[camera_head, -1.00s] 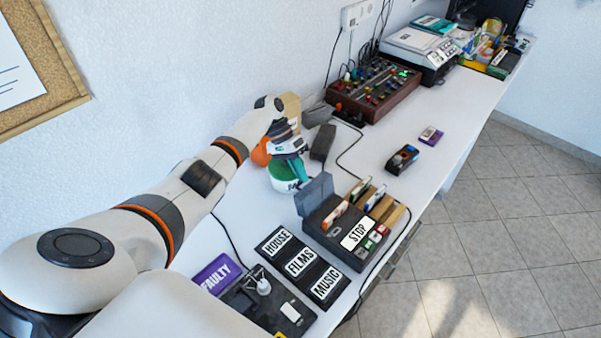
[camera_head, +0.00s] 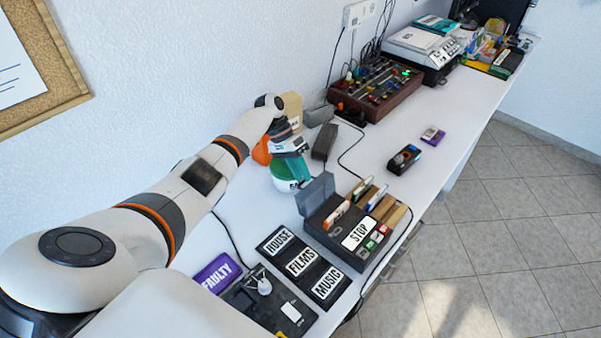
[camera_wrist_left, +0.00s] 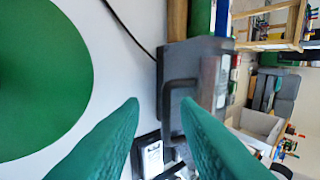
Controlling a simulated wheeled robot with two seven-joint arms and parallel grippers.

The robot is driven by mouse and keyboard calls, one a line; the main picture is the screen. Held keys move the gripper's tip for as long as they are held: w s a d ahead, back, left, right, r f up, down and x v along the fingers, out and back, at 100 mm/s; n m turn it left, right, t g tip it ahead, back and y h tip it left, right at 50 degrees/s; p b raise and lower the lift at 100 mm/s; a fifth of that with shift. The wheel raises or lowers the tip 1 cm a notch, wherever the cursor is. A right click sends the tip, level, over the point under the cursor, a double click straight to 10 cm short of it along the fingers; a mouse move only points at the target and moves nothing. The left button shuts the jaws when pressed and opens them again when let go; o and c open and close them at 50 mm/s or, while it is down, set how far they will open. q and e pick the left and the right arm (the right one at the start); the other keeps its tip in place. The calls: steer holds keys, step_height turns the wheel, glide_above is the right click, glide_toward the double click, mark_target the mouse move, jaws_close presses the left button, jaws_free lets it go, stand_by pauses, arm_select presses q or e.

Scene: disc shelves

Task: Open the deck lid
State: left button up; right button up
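The dark deck (camera_head: 345,238) with the STOP label and small buttons sits on the white table. A grey lid panel (camera_head: 316,192) stands up at its left end; how far it can swing is not clear. In the left wrist view the grey panel (camera_wrist_left: 188,62) shows with a dark bar handle (camera_wrist_left: 166,112) just beyond my fingertips. My left gripper (camera_head: 303,180) has teal fingers, spread apart with nothing between them, just short of the panel. Its fingers also show in the wrist view (camera_wrist_left: 160,104). My right gripper is out of view.
HOUSE, FILMS and MUSIC labels (camera_head: 302,262) lie in front of the deck. A dark block (camera_head: 324,142), a cable and a mixer (camera_head: 374,92) are behind. The table's right side is mostly clear.

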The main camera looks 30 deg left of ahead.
arm_select(q)
steer(key=b+v, duration=0.2)
steer(key=v, duration=0.9)
steer(key=shift+a, duration=0.2)
steer(key=shift+r, duration=0.1)
steer(key=shift+c, duration=0.3)
